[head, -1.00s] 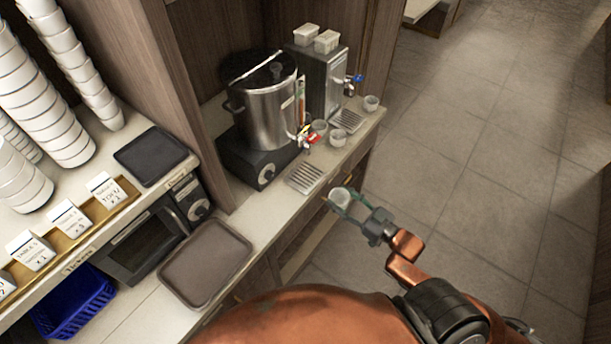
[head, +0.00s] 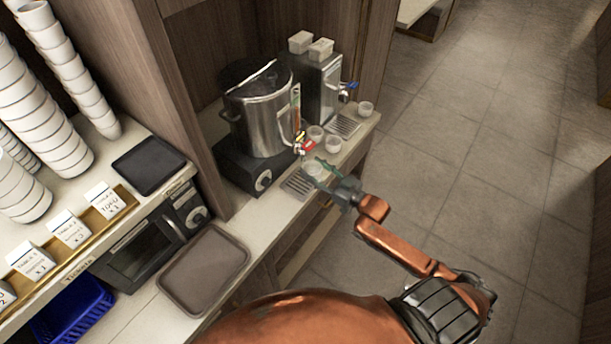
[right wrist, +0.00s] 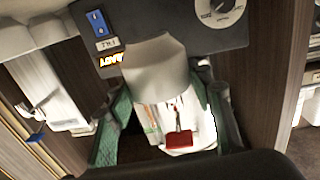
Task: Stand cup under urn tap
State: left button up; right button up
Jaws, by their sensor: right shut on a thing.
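A steel urn (head: 258,112) stands on a dark heater base on the counter. Its tap with a red handle (head: 306,146) points toward me, and the red handle also shows in the right wrist view (right wrist: 180,139). My right gripper (head: 322,173) is shut on a pale cup (head: 312,168) just below and in front of the tap, over the drip grate (head: 298,184). In the right wrist view the cup (right wrist: 158,75) sits between the green fingers. I cannot tell whether the cup touches the grate. My left gripper is not in view.
More pale cups (head: 333,144) stand on the counter right of the urn. A steel dispenser (head: 322,90) with a blue tap stands behind them. A brown tray (head: 204,270) lies at the near counter, beside the microwave (head: 138,250).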

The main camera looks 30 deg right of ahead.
aim_at(306, 170)
jog(key=x, duration=0.4)
jog(key=shift+s+a+r, duration=0.1)
jog(key=shift+a, duration=0.05)
notch_tip(306, 170, down, 3)
jog(key=shift+s+r, duration=0.1)
jog(key=shift+s, duration=0.05)
notch_tip(306, 170, down, 4)
jog(key=shift+r, duration=0.25)
jog(key=shift+f, duration=0.5)
jog(key=o, duration=1.3)
jog(key=shift+f, duration=0.1)
